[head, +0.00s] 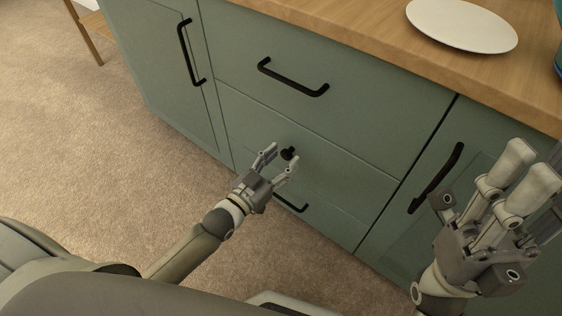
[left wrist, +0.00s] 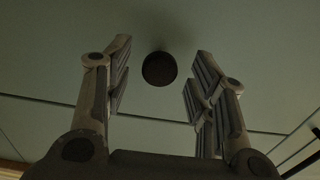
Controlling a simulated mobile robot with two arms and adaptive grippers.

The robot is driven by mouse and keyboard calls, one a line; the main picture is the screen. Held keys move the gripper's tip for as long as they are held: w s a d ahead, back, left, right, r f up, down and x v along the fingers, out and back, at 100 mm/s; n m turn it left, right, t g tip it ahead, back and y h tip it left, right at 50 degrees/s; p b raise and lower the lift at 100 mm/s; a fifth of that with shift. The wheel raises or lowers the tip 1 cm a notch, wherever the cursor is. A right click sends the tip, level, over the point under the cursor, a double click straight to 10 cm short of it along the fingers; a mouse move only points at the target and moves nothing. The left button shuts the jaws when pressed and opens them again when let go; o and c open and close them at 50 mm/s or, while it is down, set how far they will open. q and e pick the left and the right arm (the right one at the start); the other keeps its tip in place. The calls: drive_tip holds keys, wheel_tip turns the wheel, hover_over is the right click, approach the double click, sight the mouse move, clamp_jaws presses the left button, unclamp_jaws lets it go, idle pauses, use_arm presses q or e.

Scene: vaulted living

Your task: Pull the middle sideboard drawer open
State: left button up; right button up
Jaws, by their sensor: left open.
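The middle drawer (head: 330,178) of the green sideboard is closed, its front flush with its neighbours. It has a small round dark knob (head: 288,153), which also shows in the left wrist view (left wrist: 160,68). My left gripper (head: 280,159) is open at the drawer front, its fingertips close to the knob. In the left wrist view the knob appears between the two spread fingers, and nothing is held. I cannot tell whether the fingers reach around it. My right gripper (head: 529,166) is open and empty at the right, in front of the right door.
The top drawer (head: 370,95) and the lower drawer handle (head: 291,203) lie above and below. Doors with black handles stand left (head: 190,52) and right (head: 436,178). A white plate (head: 462,24) lies on the wooden top. The carpet (head: 90,130) is clear at left.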

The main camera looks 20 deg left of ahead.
use_arm(q)
drive_tip(key=shift+w, duration=0.1)
drive_tip(key=shift+c, duration=0.4)
clamp_jaws()
